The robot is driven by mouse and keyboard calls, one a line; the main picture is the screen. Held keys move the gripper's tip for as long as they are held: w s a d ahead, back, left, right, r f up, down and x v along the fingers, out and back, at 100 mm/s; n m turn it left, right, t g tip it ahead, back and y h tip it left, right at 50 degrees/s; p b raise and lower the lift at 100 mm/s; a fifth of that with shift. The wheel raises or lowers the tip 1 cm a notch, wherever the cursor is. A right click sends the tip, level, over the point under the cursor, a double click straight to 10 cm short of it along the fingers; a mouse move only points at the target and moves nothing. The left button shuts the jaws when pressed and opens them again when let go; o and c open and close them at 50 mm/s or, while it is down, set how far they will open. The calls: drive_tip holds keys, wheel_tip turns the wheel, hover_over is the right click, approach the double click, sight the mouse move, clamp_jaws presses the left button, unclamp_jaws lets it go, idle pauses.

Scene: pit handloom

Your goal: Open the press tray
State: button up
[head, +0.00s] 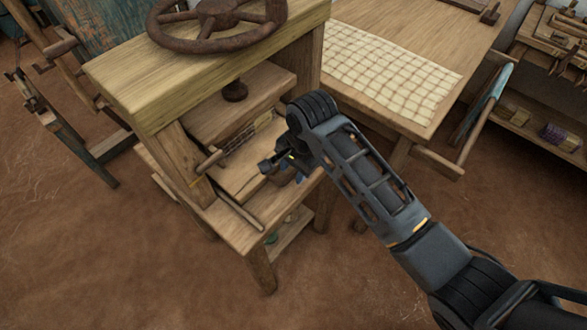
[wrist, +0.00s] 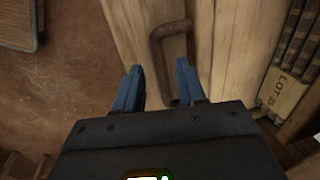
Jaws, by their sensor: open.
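The wooden press (head: 215,70) stands left of centre in the head view. Its press tray (head: 240,178) is a pale wooden board low in the frame. In the wrist view the tray front (wrist: 130,30) carries a rusty, bent bar handle (wrist: 168,38). My gripper (wrist: 159,68) is open with its blue fingers pointing at the handle, whose lower end shows between the fingertips. I cannot tell whether they touch it. In the head view my gripper (head: 291,172) is at the tray's right front, and the handle is hidden there.
A rusty handwheel (head: 217,18) tops the press. A dark bundle labelled "LOT" (wrist: 287,88) is at the right of the wrist view. A table with checked cloth (head: 385,75) stands behind right. Brown floor (head: 130,255) is clear in front.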

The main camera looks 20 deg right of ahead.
drive_tip(key=shift+f, duration=0.45)
drive_tip(key=shift+c, duration=0.3)
clamp_jaws()
